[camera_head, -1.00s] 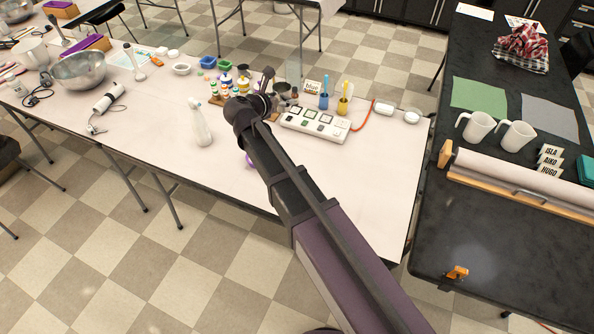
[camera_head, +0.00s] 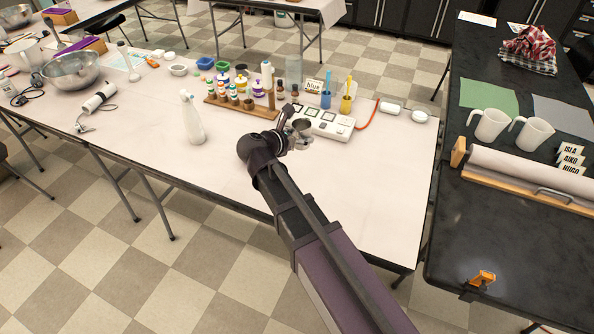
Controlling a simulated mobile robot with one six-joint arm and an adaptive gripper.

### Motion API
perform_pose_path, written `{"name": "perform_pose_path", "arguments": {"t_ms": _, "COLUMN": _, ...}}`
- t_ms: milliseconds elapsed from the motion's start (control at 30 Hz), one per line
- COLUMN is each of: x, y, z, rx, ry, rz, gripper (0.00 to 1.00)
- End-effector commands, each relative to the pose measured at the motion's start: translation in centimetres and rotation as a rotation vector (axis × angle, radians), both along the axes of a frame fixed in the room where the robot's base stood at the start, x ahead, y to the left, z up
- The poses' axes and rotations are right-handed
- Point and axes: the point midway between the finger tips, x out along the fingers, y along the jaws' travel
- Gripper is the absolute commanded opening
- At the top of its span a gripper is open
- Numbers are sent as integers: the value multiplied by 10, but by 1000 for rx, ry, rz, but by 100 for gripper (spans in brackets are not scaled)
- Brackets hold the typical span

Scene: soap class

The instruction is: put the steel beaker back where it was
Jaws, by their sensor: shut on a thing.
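The steel beaker (camera_head: 302,126) is a small shiny metal cup, seen near the front right of the white table. My gripper (camera_head: 290,134) is shut on it, and the wrist hides part of both.
A wooden rack (camera_head: 238,108) of small bottles stands left of my gripper. A white spray bottle (camera_head: 192,120) stands further left. Blue (camera_head: 326,98) and yellow (camera_head: 346,102) cups stand behind the panel. The table (camera_head: 385,170) is clear at the front right.

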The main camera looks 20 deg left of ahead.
Motion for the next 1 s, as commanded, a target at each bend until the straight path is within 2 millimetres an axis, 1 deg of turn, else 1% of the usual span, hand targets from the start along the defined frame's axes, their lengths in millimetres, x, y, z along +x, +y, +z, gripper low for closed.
{"name": "perform_pose_path", "arguments": {"t_ms": 33, "x": -3, "y": -6, "z": -14, "rx": 0, "ry": -1, "rz": -7, "gripper": 17}}
{"name": "perform_pose_path", "arguments": {"t_ms": 600, "x": -29, "y": -46, "z": -88, "rx": 2, "ry": -4, "rz": -79, "gripper": 17}}
{"name": "perform_pose_path", "arguments": {"t_ms": 800, "x": -36, "y": -58, "z": -108, "rx": 3, "ry": -6, "rz": -100, "gripper": 17}}
{"name": "perform_pose_path", "arguments": {"t_ms": 1000, "x": -40, "y": -64, "z": -118, "rx": 3, "ry": -7, "rz": -114, "gripper": 17}}
